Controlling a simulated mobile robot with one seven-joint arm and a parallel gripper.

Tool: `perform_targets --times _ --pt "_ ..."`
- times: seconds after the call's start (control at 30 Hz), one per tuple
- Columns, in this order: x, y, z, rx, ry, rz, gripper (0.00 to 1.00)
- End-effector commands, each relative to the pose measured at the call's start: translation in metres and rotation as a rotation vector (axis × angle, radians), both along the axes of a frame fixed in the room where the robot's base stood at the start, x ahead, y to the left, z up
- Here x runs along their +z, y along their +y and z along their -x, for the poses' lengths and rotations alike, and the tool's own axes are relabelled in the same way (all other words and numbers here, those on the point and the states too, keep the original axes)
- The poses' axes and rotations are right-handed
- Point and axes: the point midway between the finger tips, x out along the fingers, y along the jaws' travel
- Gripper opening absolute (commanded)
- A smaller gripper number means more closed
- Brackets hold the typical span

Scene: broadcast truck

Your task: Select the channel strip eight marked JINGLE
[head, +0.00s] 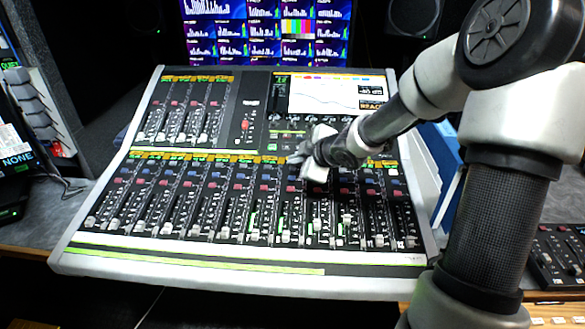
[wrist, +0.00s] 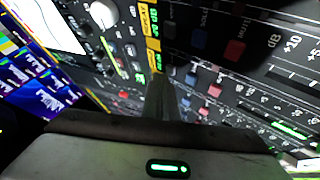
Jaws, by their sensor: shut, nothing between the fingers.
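The mixing console (head: 240,270) fills the middle of the head view, with a lower row of channel strips and faders. Yellow-orange labels run along the top of this row; no JINGLE mark can be read. My gripper (head: 294,159) is shut and empty, with its tips at the top of the strips right of the row's middle. In the wrist view my shut fingers (wrist: 161,98) point at the panel beside yellow labels (wrist: 149,20). Contact cannot be told; my gripper hides part of the strip tops.
A lit console screen (head: 325,94) lies behind my gripper, with an upper fader bank (head: 185,110) to the left. A wall monitor (head: 265,30) stands behind. A small control panel (head: 558,255) sits at right, and dark equipment (head: 15,150) at left.

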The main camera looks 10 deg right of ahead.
Motion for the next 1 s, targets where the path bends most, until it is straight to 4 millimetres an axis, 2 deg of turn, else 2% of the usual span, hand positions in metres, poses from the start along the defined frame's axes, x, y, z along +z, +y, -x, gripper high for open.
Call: perform_targets --times 1.0 --pt "-0.0082 -0.0003 -0.0009 0.000 0.001 0.000 0.00"
